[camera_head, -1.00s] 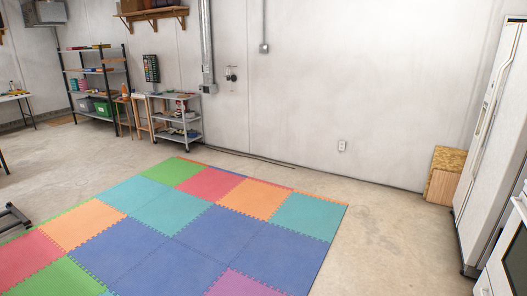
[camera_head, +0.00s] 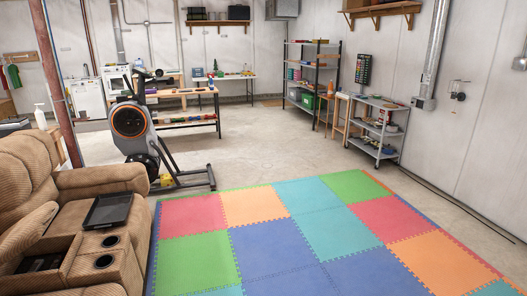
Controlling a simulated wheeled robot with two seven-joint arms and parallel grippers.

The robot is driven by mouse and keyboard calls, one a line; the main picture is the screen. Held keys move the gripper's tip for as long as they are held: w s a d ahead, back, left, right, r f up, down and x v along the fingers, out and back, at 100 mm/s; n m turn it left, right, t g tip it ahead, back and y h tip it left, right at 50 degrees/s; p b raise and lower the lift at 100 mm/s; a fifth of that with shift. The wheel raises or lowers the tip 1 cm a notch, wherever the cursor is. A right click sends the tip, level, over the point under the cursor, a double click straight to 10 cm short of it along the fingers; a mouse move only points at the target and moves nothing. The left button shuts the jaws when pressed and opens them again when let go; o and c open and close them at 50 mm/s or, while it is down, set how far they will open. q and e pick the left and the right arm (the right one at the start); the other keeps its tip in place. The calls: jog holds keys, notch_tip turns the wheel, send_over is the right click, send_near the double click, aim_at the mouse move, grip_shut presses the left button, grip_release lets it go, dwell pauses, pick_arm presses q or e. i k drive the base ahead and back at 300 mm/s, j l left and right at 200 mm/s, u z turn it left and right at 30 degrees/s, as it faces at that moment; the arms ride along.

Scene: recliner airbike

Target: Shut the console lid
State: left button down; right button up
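A brown corduroy recliner (camera_head: 25,165) stands at the left edge. Its console (camera_head: 85,268) is at the lower left, with two dark cup holders (camera_head: 107,250) at its front end. The console lid (camera_head: 27,229) is a padded brown flap that stands raised and tilted back. The storage compartment (camera_head: 42,262) beside the cup holders is open and dark inside. A black tray (camera_head: 108,210) lies on the recliner just beyond the console. Neither of my grippers is in view.
An exercise bike (camera_head: 140,130) stands behind the recliner. A coloured foam mat (camera_head: 290,230) covers the floor to the right. A red-brown post (camera_head: 55,85) rises behind the recliner. Shelves (camera_head: 311,75) and a cart (camera_head: 377,130) stand at the back. Bare concrete lies between bike and shelves.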

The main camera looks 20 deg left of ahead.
aim_at(28, 232)
jog(key=i+j+u, duration=0.2)
jog(key=i+u, duration=0.2)
jog(key=i, duration=0.15)
jog(key=i+u, duration=0.45)
jog(key=i, duration=0.15)
jog(key=i+l+u, duration=0.1)
jog(key=i+u, duration=0.3)
jog(key=i, duration=0.15)
jog(key=i+u, duration=0.8)
jog(key=i+l+u, duration=0.25)
jog(key=i+u, duration=0.15)
